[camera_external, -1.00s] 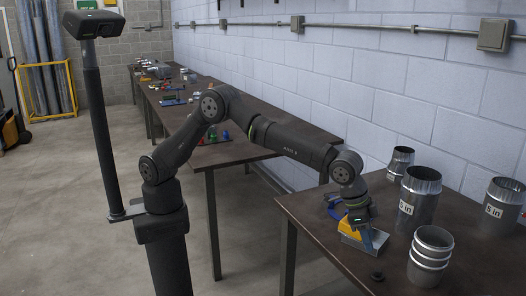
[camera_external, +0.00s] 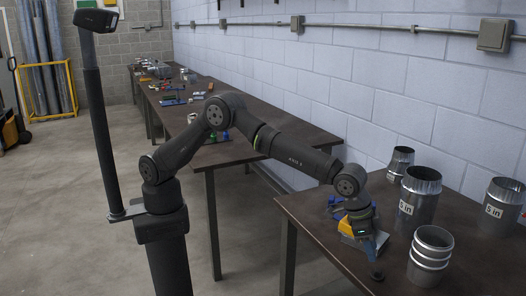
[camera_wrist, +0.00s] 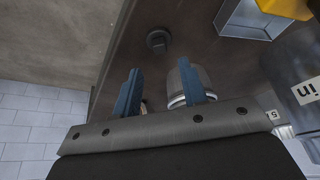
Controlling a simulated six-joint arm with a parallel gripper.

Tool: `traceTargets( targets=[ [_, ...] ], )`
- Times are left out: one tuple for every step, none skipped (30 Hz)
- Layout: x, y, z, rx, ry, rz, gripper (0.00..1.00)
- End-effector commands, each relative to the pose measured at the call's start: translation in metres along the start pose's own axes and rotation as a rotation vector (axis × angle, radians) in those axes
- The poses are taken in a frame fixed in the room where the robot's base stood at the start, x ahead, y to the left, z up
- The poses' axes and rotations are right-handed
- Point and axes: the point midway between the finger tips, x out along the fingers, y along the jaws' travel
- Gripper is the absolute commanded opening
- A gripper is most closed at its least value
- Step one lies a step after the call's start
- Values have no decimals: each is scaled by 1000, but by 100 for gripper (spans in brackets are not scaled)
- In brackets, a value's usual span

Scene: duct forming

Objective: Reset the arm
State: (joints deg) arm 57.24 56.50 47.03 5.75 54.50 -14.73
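A stack of metal duct rings (camera_external: 430,256) stands close right of the gripper. Larger labelled ducts (camera_external: 418,200) (camera_external: 502,208) and a smaller duct (camera_external: 400,162) stand farther back near the wall. A blue tool (camera_external: 336,203) lies behind the yellow piece. The floor left of the bench is clear.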

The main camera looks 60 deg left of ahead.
Motion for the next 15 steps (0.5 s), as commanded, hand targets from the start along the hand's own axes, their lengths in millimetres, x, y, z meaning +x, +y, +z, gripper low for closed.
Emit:
traceTargets(
  targets=[
    [11,0,0,0,-1,0,39],
    [17,0,0,0,-2,0,39],
    [24,0,0,0,-1,0,39],
    [30,0,0,0,-1,0,39],
    [35,0,0,0,-1,0,39],
    [42,0,0,0,-1,0,39],
    [47,0,1,0,-2,0,39],
    [52,0,0,0,0,0,39],
    [58,0,0,0,0,0,39],
    [62,0,0,0,0,0,39],
    [66,0,0,0,0,0,39],
    [71,0,2,0,0,1,39],
    [63,0,-2,0,6,2,39],
    [58,0,-4,0,6,1,39],
    [54,0,-5,0,4,1,39]
  ],
)
